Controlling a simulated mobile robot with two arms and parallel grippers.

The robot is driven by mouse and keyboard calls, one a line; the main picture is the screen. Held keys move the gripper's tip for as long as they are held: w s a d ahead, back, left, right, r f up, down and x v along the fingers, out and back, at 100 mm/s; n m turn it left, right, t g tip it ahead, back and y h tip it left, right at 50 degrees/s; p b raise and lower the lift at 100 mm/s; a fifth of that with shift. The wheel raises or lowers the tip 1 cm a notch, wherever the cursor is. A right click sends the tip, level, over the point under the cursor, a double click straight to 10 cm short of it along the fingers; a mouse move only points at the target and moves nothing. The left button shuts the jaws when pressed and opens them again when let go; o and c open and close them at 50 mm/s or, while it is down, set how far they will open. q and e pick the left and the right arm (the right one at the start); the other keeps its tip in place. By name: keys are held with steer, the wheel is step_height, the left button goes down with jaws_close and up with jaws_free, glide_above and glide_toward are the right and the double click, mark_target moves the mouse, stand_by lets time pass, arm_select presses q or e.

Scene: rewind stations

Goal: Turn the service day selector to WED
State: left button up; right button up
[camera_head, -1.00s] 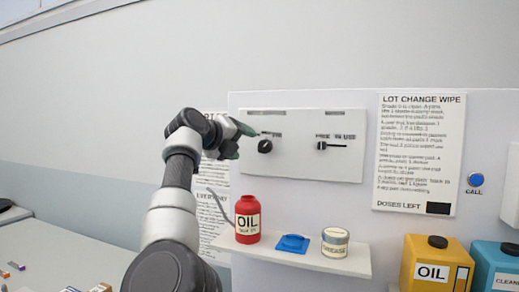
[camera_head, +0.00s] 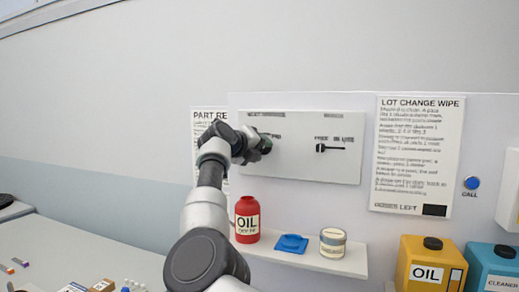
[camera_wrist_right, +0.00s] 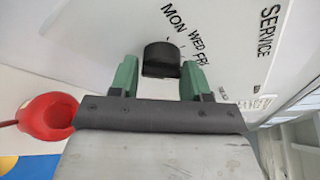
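The service day selector is a black knob (camera_wrist_right: 161,58) on a white panel (camera_head: 305,172). The right wrist view shows MON, WED and FRI printed in an arc beside it and the word SERVICE farther off. Which day the knob points to cannot be made out. My right gripper (camera_wrist_right: 160,82) has its two green fingers apart, one on each side of the knob. Whether they touch it is unclear. In the head view the right gripper (camera_head: 262,145) covers the knob. My left gripper is not in view.
A second black selector (camera_head: 330,148) is to the right on the same panel. Below, a shelf (camera_head: 350,268) holds a red oil can (camera_head: 247,220), a blue item (camera_head: 291,243) and a grease tin (camera_head: 333,243). A blue call button (camera_head: 473,183) is at right.

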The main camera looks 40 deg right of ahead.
steer(key=c, duration=0.4)
steer(key=shift+c, duration=0.2)
steer(key=n+h+p, duration=0.1)
steer(key=n, duration=0.2)
steer(key=shift+f+g+h, duration=0.1)
steer(key=shift+g+h, duration=0.2)
steer(key=n+h, duration=0.1)
steer(key=n, duration=0.3)
steer(key=shift+f+h, duration=0.15)
steer(key=shift+h, duration=0.25)
steer(key=shift+n, duration=0.3)
steer(key=o, duration=0.9)
steer(key=shift+a, duration=0.15)
